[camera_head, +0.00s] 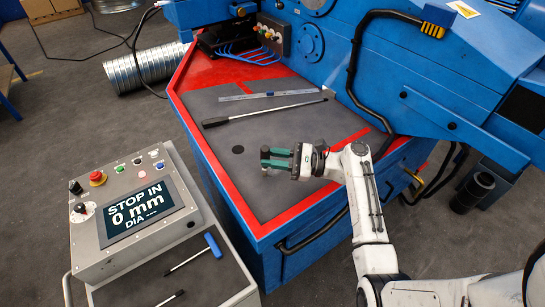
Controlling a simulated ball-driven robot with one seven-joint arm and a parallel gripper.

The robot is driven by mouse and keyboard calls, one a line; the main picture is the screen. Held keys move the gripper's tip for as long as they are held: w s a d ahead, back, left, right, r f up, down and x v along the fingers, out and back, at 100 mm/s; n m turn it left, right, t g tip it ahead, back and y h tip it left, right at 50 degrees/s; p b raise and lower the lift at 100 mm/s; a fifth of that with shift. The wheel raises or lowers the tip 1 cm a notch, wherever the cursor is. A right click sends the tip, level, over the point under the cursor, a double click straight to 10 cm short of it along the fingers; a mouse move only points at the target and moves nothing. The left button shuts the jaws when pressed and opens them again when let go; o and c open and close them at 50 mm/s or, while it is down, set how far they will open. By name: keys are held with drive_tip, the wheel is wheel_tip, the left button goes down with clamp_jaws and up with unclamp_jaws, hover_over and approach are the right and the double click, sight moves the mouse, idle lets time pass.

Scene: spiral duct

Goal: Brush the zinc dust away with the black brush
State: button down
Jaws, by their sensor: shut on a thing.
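My gripper (268,158) has green fingers and reaches in from the right, over the grey top of the red-edged work surface (310,185). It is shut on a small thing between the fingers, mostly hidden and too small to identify. I cannot tell whether that is the black brush, and no brush shows clearly elsewhere. A flat black disc (238,149) is on the surface, just left of my fingertips. I cannot make out any zinc dust on the grey top.
A black-handled rod (262,113) and a steel rule (266,95) lie behind my gripper. The blue machine (430,70) rises behind right. A control box (140,215) reading "STOP IN 0 mm" stands front left, with a blue-handled tool (212,245) beside it. Spiral duct (145,66) lies on the floor.

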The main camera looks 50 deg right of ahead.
drive_tip(key=s+d, duration=0.2)
drive_tip(key=d, duration=0.5)
drive_tip(key=shift+d+r, duration=0.15)
drive_tip(key=shift+d, duration=0.05)
idle(0.4)
drive_tip(key=shift+a, duration=0.15)
drive_tip(key=w+a+p, duration=0.2)
drive_tip(key=a+p, duration=0.3)
drive_tip(key=a, duration=0.2)
drive_tip(key=shift+f, duration=0.2)
idle(0.5)
drive_tip(key=shift+a, duration=0.1)
